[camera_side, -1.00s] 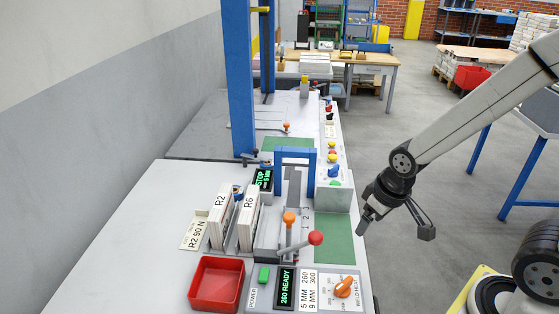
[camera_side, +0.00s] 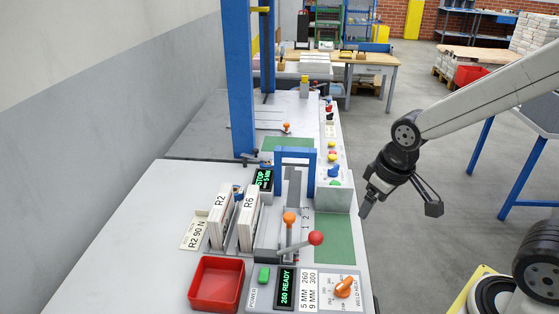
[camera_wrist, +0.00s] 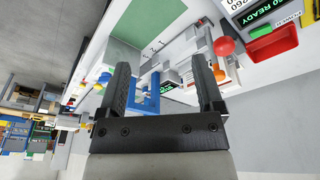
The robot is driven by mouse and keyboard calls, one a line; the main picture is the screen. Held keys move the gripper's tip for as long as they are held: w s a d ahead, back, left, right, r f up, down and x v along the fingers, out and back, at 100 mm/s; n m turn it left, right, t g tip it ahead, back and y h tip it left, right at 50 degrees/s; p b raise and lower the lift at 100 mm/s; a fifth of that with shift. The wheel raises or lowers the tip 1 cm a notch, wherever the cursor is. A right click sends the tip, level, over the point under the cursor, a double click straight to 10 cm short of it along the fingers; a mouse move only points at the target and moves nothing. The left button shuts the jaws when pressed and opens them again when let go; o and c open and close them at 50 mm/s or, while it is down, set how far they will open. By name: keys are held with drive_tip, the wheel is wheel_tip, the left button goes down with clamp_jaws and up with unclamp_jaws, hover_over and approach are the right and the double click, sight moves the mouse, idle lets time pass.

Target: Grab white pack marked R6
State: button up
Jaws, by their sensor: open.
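The white pack marked R6 (camera_side: 248,222) stands upright in a holder on the bench, just right of a similar white pack marked R2 (camera_side: 221,220). My gripper (camera_side: 364,207) is at the bench's right edge, well to the right of the R6 pack, with the green mat and levers between them. In the wrist view my gripper (camera_wrist: 163,88) shows two black fingers spread apart with nothing held. The R6 label cannot be made out in the wrist view.
A red-knobbed lever (camera_side: 316,238) and an orange-knobbed lever (camera_side: 289,218) rise right of the packs. A blue frame (camera_side: 295,153) stands behind them. A red tray (camera_side: 217,283) and a control panel (camera_side: 310,290) are in front. The green mat (camera_side: 335,238) is bare.

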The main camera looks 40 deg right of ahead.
drive_tip(key=w+a+n+h, duration=0.1)
drive_tip(key=w+n, duration=0.1)
drive_tip(key=n, duration=0.2)
drive_tip(key=n+t+h, duration=0.7)
drive_tip(key=n+h, duration=0.1)
drive_tip(key=n, duration=1.4)
hover_over(243, 221)
drive_tip(key=s+a, duration=0.3)
drive_tip(key=s, duration=0.1)
drive_tip(key=f, duration=1)
drive_tip(key=shift+w+a+f, duration=0.1)
drive_tip(key=shift+w+a, duration=0.1)
drive_tip(key=shift+w, duration=0.1)
drive_tip(key=shift+w+d, duration=0.1)
drive_tip(key=shift+x, duration=1.15)
drive_tip(key=shift+w+d+f, duration=0.1)
